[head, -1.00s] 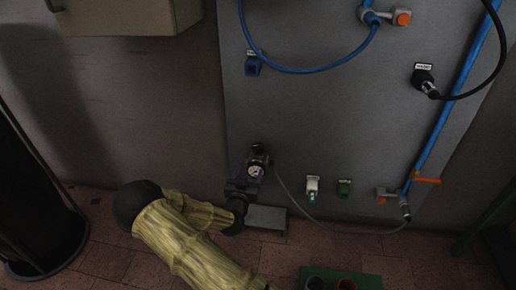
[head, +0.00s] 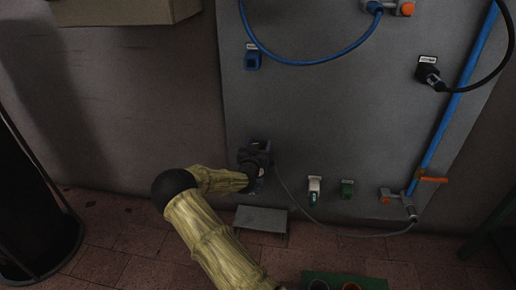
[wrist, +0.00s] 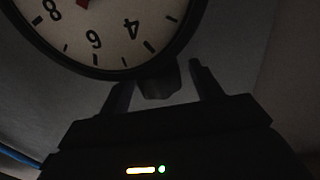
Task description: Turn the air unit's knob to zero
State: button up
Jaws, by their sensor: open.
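The air unit (head: 252,183) is on the lower left of the grey wall panel in the head view, mostly hidden behind my gripper. In the wrist view its round gauge (wrist: 120,35) fills the top, with a white face, black numbers and part of a red needle. A dark blocky piece, seemingly the knob (wrist: 160,82), shows just below the gauge rim. My gripper (wrist: 162,85) is open, with one dark finger on each side of that piece. Whether the fingers touch it I cannot tell. My gripper also shows in the head view (head: 256,150), dark against the unit.
A grey box (head: 260,219) is below the unit. A blue pipe (head: 455,110) runs up the right. A dark bin (head: 35,220) stands left.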

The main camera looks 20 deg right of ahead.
jog(key=shift+a, duration=0.1)
jog(key=shift+d, duration=0.2)
jog(key=c, duration=1)
jog(key=shift+o, duration=0.2)
